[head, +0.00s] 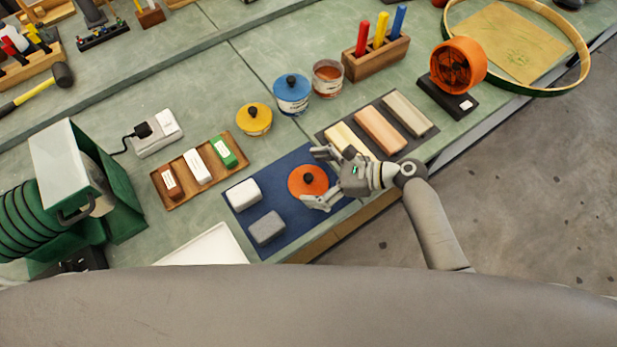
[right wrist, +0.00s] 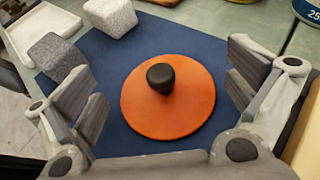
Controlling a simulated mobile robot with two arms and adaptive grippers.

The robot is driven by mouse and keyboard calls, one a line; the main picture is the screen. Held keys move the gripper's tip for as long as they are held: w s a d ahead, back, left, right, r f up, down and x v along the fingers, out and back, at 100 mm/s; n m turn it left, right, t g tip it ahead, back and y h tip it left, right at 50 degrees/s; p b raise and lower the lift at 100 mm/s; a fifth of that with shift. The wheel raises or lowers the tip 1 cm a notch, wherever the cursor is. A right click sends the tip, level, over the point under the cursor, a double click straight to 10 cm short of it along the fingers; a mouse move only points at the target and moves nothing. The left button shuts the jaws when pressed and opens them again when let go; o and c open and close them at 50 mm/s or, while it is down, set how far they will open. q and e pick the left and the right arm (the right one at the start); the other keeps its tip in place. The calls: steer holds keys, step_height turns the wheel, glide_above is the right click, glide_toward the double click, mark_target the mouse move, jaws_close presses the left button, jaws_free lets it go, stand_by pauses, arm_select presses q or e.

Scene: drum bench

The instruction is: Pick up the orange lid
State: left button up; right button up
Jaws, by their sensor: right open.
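The orange lid (head: 306,182) is a flat disc with a black knob, lying on a dark blue mat (head: 283,187) near the front edge of the bench. It also shows in the right wrist view (right wrist: 150,105), with its black knob (right wrist: 161,78) in the middle. My right gripper (head: 314,178) is open, with its fingers spread on either side of the lid. In the right wrist view the fingers (right wrist: 165,88) flank the lid with gaps between, and hold nothing. My left gripper is not in view.
A white block (head: 243,194) and a grey block (head: 267,228) stand on the mat left of the lid. Behind are a yellow-lidded pot (head: 254,119) and a blue-lidded tin (head: 292,94). A dark tray (head: 424,134) with several bars lies right. A wooden tray (head: 158,178) sits left.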

steer(key=shift+w+a+f, duration=0.15)
steer(key=shift+a+f, duration=0.05)
steer(key=shift+a, duration=0.35)
steer(key=c, duration=0.8)
steer(key=shift+d, duration=0.1)
